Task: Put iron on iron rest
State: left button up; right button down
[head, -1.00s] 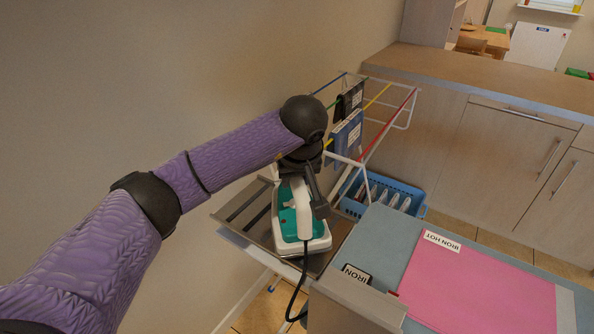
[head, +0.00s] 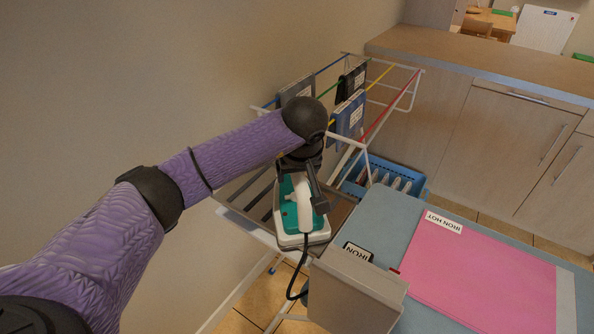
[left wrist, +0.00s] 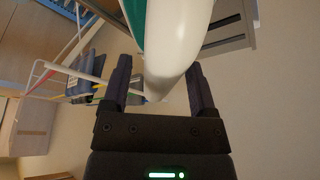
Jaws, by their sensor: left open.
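The white and teal iron (head: 290,232) sits on the slatted metal iron rest (head: 338,206) at the end of the ironing board, its black cord trailing down at the front. My left gripper (head: 316,195) is at the iron's white handle, with one dark finger showing on the handle's right side. In the left wrist view the iron's white handle (left wrist: 172,55) lies between the two spread fingers of the left gripper (left wrist: 160,95), which is open. My right gripper is not in view.
The ironing board (head: 380,222) carries a pink cloth (head: 480,275) marked "IRON HOT". A grey box labelled "IRON" (head: 355,290) stands in front. A drying rack (head: 400,100) and a blue basket (head: 415,185) are behind. A wall is at left.

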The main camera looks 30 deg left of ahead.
pick_arm(q)
jog(key=shift+r, duration=0.3)
jog(key=p+v, duration=0.3)
jog(key=v, duration=0.8)
jog(key=shift+s+d+r, duration=0.15)
jog(key=shift+d+r, duration=0.05)
jog(key=shift+r, duration=0.05)
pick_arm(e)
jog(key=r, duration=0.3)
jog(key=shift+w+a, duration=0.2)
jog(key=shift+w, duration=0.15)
